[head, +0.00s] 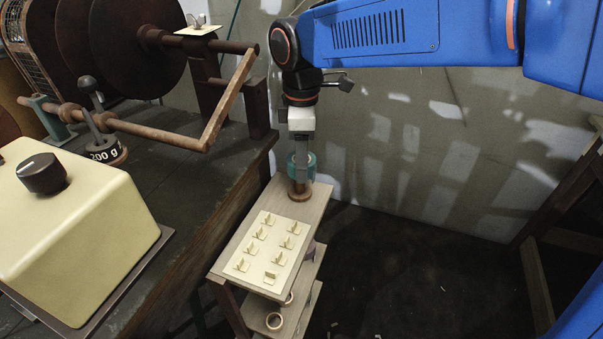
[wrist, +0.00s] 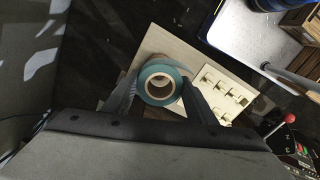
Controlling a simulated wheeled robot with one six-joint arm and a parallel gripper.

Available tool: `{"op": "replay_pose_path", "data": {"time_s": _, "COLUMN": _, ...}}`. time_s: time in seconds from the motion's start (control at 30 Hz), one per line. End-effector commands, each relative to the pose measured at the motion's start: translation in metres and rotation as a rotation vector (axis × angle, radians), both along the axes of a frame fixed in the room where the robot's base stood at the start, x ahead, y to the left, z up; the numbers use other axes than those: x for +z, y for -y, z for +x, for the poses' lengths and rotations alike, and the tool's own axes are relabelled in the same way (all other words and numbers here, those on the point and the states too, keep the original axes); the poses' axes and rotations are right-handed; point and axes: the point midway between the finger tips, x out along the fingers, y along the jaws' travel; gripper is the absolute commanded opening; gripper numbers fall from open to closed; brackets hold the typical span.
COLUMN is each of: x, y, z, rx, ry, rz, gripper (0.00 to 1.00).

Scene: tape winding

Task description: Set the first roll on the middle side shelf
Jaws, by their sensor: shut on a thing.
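A teal tape roll (head: 310,163) is held between the fingers of my gripper (head: 301,178), above the far end of the side shelf's top board (head: 318,200). In the wrist view the teal roll (wrist: 160,67) is seen end on, with a pale core, between the two fingers of my gripper (wrist: 159,90). A brown round piece (head: 300,195) shows just below the fingertips; I cannot tell whether it touches them. A lower shelf board (head: 258,311) carries tan rolls (head: 275,320); the top board partly hides them. I cannot tell the middle board apart clearly.
A cream plate (head: 264,252) with several small upright tabs covers much of the top board. The dark bench (head: 222,168) with the winding machine and a cream box (head: 75,235) stands close on the left. Open floor (head: 420,270) lies right of the shelf.

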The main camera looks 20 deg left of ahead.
Motion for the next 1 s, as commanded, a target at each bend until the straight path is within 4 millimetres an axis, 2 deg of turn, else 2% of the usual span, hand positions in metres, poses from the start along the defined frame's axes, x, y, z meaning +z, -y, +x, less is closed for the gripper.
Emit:
{"op": "replay_pose_path", "data": {"time_s": 0.1, "x": 0.019, "y": 0.0, "z": 0.0, "rx": 0.0, "ry": 0.002, "rz": 0.002, "gripper": 0.29}}
{"op": "replay_pose_path", "data": {"time_s": 0.23, "x": 0.032, "y": 0.0, "z": 0.0, "rx": 0.0, "ry": 0.001, "rz": 0.001, "gripper": 0.29}}
{"op": "replay_pose_path", "data": {"time_s": 0.37, "x": 0.036, "y": 0.0, "z": 0.002, "rx": -0.005, "ry": 0.0, "rz": 0.0, "gripper": 0.29}}
{"op": "replay_pose_path", "data": {"time_s": 0.47, "x": 0.028, "y": 0.002, "z": 0.011, "rx": -0.034, "ry": -0.001, "rz": -0.002, "gripper": 0.29}}
{"op": "replay_pose_path", "data": {"time_s": 0.57, "x": 0.01, "y": 0.007, "z": 0.031, "rx": -0.096, "ry": -0.003, "rz": -0.004, "gripper": 0.29}}
{"op": "replay_pose_path", "data": {"time_s": 0.77, "x": -0.043, "y": 0.027, "z": 0.088, "rx": -0.284, "ry": -0.004, "rz": -0.004, "gripper": 0.29}}
{"op": "replay_pose_path", "data": {"time_s": 1.0, "x": -0.119, "y": 0.072, "z": 0.159, "rx": -0.546, "ry": -0.004, "rz": -0.005, "gripper": 0.29}}
